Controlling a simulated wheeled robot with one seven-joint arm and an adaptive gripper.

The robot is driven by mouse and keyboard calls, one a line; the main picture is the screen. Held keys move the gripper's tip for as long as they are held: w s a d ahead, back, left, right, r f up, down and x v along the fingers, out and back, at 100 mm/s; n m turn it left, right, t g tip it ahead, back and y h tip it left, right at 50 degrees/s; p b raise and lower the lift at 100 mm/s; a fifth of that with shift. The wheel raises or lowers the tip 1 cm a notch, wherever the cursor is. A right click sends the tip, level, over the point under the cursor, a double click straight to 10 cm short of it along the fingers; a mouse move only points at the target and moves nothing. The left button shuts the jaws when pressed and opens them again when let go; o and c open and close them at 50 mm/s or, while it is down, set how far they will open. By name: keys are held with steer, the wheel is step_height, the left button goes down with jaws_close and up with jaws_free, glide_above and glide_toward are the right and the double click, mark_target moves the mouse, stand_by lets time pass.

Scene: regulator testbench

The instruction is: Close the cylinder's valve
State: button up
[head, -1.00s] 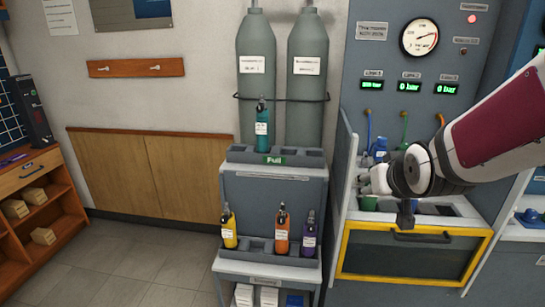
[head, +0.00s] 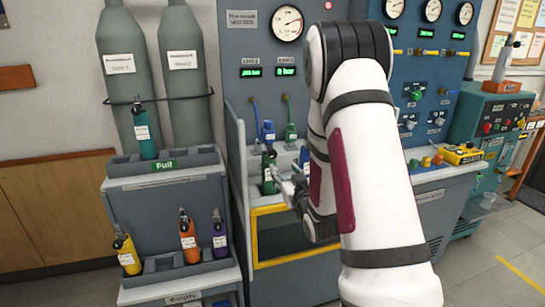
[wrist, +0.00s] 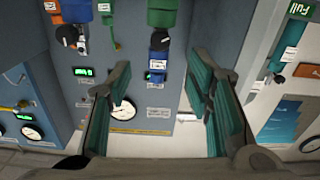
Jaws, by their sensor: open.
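A dark green cylinder (head: 268,172) with a white label stands upright in the bench slot under a blue connector (head: 267,133). The wrist view looks at this spot upside down: the green cylinder (wrist: 162,12) is at the top edge, with the blue connector (wrist: 158,41) and a black part below it. The cylinder's valve cannot be told clearly from these parts. My gripper (wrist: 160,64) is open, its two teal-padded fingers either side of the black part, with no contact visible. In the head view my gripper (head: 287,187) is small beside the cylinder, partly behind my arm.
A green connector (head: 290,133) hangs right of the blue one. Left stands a rack (head: 190,210) with a teal cylinder (head: 142,130) on its upper tray and yellow, orange and purple cylinders below. Two tall grey tanks (head: 120,65) stand behind it. My arm hides the panel's middle.

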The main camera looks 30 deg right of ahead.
mark_target(273, 155)
steer(key=x, duration=1.2)
steer(key=shift+c, duration=0.2)
jaws_close()
